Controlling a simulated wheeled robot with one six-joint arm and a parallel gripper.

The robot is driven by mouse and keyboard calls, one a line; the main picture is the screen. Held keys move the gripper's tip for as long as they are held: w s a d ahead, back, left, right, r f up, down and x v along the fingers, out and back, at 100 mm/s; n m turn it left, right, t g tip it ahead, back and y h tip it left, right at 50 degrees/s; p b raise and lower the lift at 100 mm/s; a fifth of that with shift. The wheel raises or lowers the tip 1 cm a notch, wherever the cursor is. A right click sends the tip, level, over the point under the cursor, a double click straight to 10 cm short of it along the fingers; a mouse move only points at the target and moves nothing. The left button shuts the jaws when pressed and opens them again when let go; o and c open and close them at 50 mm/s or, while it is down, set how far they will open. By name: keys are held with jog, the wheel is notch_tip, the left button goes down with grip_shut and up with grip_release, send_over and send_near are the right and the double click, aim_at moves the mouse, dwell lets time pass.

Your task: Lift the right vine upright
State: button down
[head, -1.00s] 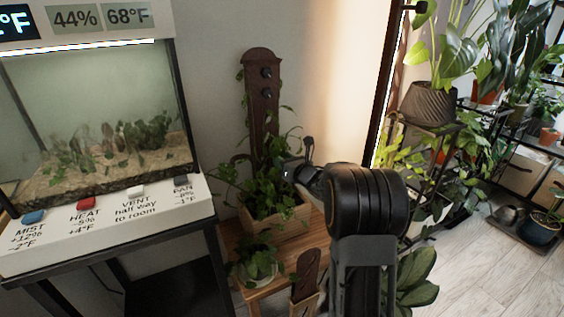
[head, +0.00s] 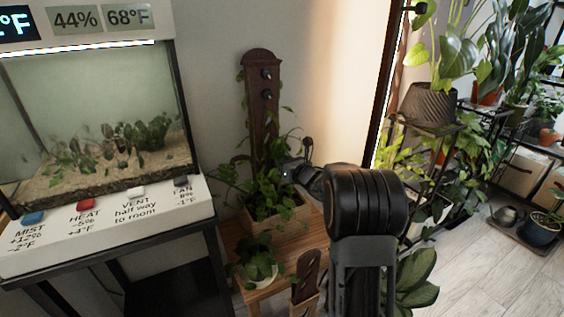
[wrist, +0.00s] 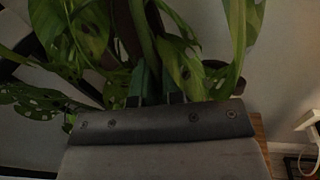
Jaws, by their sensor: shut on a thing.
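A leafy plant (head: 266,187) grows in a wooden planter box (head: 262,228) in the head view. A tall dark wooden board (head: 262,130) with two dark knobs stands behind it. My gripper (head: 293,171) is at the plant's right side, partly hidden by my arm. In the wrist view my gripper (wrist: 155,84) is shut on the right vine (wrist: 143,32), whose stem rises between the fingers. Large leaves with holes hang on both sides of it. The exact grip point on the stem is dark and partly covered by leaves.
A glass terrarium (head: 95,110) with a labelled control panel stands at left. A small white pot (head: 262,275) sits at the front of the wooden bench (head: 232,238). Potted plants on racks fill the right side. Light floor (head: 485,280) is clear at lower right.

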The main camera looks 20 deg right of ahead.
jog(key=shift+a+f+n+b, duration=0.2)
jog(key=shift+a+n+b, duration=0.15)
jog(key=shift+b, duration=0.6)
jog(key=shift+a+r+n+b, duration=0.1)
jog(key=shift+a+n+b, duration=0.15)
jog(key=shift+a+b, duration=0.4)
jog(key=shift+r, duration=0.15)
jog(key=c, duration=1.2)
grip_release()
jog(key=shift+c, duration=0.2)
jog(key=shift+s, duration=0.15)
